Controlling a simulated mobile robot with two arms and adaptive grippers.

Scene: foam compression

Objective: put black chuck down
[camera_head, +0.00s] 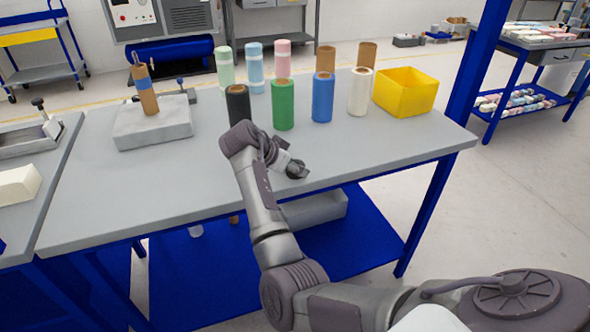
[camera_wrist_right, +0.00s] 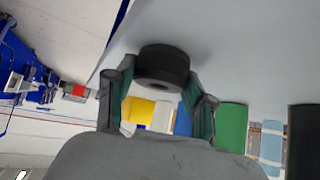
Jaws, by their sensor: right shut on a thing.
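The black chuck (camera_wrist_right: 163,65) is a short dark cylinder with a round hole in its end. In the wrist view it sits between the fingertips of my right gripper (camera_wrist_right: 160,85), which is shut on it. In the head view my right gripper (camera_head: 284,162) is over the front part of the grey table (camera_head: 200,195), in front of the green roll. The chuck is hard to tell from the dark fingers there. It is close to the table top; I cannot tell whether it touches. My left gripper is not in view.
Behind my gripper stand a black roll (camera_head: 238,107), a green roll (camera_head: 283,105), a blue roll (camera_head: 323,97), a white roll (camera_head: 360,92) and several more. A yellow bin (camera_head: 405,95) is at the right. A grey block (camera_head: 150,128) holds a brown roll (camera_head: 145,90). The table's front left is clear.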

